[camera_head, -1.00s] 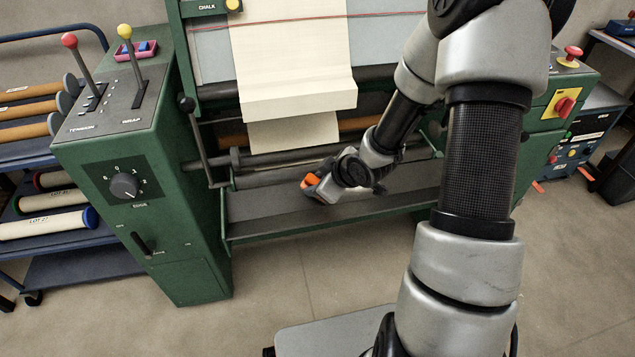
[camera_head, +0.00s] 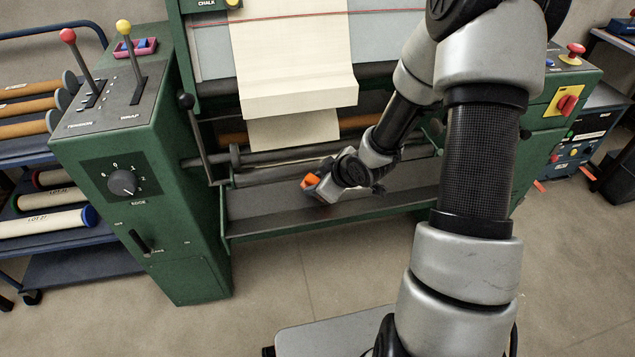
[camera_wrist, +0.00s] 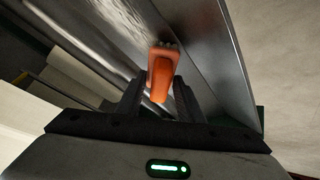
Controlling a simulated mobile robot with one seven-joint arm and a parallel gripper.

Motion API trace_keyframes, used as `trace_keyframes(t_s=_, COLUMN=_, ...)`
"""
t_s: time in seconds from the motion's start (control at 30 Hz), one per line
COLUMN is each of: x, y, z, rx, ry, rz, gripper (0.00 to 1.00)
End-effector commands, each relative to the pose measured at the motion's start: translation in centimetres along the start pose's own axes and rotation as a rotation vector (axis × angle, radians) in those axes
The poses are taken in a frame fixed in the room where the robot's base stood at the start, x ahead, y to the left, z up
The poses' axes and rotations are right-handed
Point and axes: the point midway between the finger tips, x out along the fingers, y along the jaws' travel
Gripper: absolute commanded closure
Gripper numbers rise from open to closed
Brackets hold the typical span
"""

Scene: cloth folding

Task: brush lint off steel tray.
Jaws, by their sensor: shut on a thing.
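The steel tray (camera_head: 290,218) is a long grey trough low along the front of the green machine. My gripper (camera_head: 318,188) is over the tray, left of its middle. It is shut on an orange-handled brush (camera_head: 311,181). In the wrist view the brush (camera_wrist: 162,78) stands between my two dark fingers (camera_wrist: 160,98), its far end towards the tray surface (camera_wrist: 110,35). Pale, streaky lint (camera_wrist: 130,18) seems to lie on the tray beyond the brush. I cannot tell whether the bristles touch the tray.
Cream cloth (camera_head: 298,75) hangs from the machine above the tray. Dark rollers (camera_head: 270,155) run across just behind and above it. The green control cabinet (camera_head: 150,190) stands at the tray's left end.

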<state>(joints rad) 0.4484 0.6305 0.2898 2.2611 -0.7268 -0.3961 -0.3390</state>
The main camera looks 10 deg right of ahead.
Motion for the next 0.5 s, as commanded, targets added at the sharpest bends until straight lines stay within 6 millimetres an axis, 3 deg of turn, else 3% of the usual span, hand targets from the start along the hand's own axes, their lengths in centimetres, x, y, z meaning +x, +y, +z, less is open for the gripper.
trace_keyframes(t_s=0.27, x=0.2, y=0.1, z=0.1, rx=0.000, ry=0.000, rz=0.000, gripper=0.84)
trace_keyframes(t_s=0.5, x=-0.6, y=1.6, z=1.2, rx=0.003, ry=0.000, rz=0.001, gripper=0.84)
